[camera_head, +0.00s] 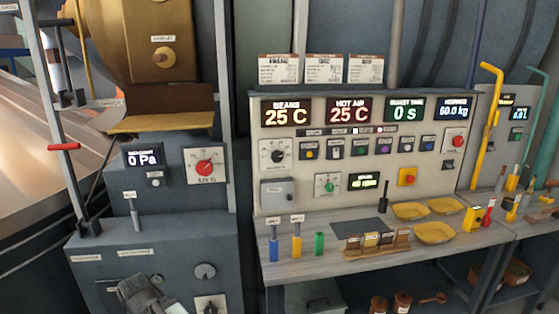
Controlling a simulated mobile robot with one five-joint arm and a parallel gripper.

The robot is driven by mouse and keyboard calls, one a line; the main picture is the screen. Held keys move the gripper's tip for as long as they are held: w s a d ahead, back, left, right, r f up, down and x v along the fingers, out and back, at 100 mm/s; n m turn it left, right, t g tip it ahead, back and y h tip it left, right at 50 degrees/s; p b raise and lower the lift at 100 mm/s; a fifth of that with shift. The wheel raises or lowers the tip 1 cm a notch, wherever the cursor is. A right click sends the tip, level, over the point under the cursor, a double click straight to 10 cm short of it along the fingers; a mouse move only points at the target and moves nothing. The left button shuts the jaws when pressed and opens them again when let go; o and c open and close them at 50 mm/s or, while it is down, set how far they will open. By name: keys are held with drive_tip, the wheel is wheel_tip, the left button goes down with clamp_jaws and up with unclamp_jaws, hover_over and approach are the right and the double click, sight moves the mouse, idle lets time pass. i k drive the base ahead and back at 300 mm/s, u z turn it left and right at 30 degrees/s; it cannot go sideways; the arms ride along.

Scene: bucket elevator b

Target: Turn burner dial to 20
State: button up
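A control panel (300,190) stands in the middle, with several dials and displays. A black-knobbed dial (276,155) sits at its upper left on a white plate; its label is too small to read, so I cannot tell whether it is the burner dial. A green-knobbed dial (326,184) sits lower on the panel, and a red-knobbed dial (204,167) is on the grey cabinet to the left. My gripper (150,298) shows at the bottom left edge, in front of the lower grey cabinet, apart from the dials. Its fingers are not clear enough to tell open from shut.
Displays read BEANS 25 C (286,112) and HOT AIR 25 C (349,111). A shelf (300,268) below the panel holds yellow trays (410,210) and coloured handles (297,246). A red-tipped lever (64,146) stands at left; a yellow pipe (484,130) rises at right.

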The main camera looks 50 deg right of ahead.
sight(277, 156)
drive_tip(key=u, duration=0.05)
drive_tip(key=i, duration=0.9)
drive_tip(key=z, duration=0.05)
